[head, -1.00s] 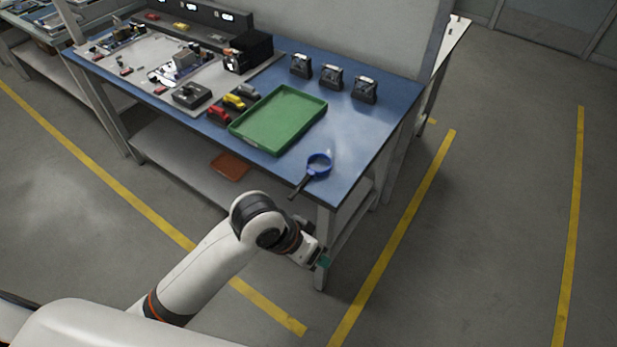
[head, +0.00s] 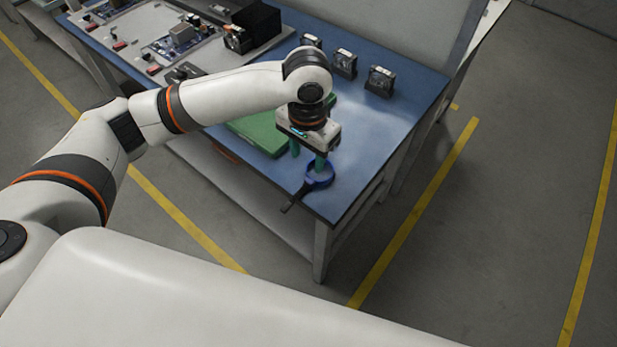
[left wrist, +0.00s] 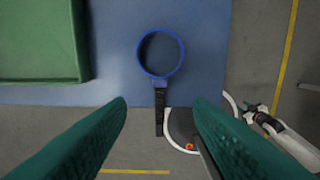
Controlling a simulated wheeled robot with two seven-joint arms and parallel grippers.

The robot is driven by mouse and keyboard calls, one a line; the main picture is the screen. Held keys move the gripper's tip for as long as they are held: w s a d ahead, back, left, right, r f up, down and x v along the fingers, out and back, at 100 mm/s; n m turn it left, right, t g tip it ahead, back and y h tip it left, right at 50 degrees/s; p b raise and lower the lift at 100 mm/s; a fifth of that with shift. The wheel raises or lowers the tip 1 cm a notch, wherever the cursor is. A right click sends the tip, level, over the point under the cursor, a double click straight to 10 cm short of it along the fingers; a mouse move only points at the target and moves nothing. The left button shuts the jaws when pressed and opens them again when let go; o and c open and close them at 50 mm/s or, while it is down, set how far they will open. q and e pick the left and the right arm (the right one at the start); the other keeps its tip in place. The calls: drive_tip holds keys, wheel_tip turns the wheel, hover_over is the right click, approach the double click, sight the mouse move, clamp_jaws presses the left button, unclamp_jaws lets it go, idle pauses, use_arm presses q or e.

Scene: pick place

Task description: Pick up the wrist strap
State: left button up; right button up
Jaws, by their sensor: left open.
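The wrist strap is a blue ring with a dark tail. In the head view the wrist strap (head: 318,183) lies near the front right corner of the blue table, its tail hanging past the edge. In the left wrist view the strap's ring (left wrist: 179,70) lies ahead of the fingers, and its tail points back between them. My left gripper (head: 308,160) is open with green fingers, above the table by the strap, pointing down. In the left wrist view its two fingers (left wrist: 158,125) are apart with nothing gripped.
A green tray (head: 262,135) lies left of the strap, partly hidden by my arm. Several small black devices (head: 381,80) stand at the table's back. The blue table top (head: 385,125) is clear right of my gripper. Yellow floor lines run beyond the table.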

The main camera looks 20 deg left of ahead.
sight(308, 182)
use_arm(q)
wheel_tip(308, 182, down, 3)
drive_tip(key=shift+r, duration=0.1)
wheel_tip(308, 182, down, 4)
drive_tip(key=shift+w+r, duration=0.1)
drive_tip(key=shift+r, duration=0.1)
wheel_tip(308, 182, down, 2)
drive_tip(key=shift+f, duration=0.3)
drive_tip(key=shift+c, duration=0.7)
clamp_jaws()
use_arm(e)
drive_tip(key=shift+s+f, duration=0.15)
drive_tip(key=shift+s, duration=0.55)
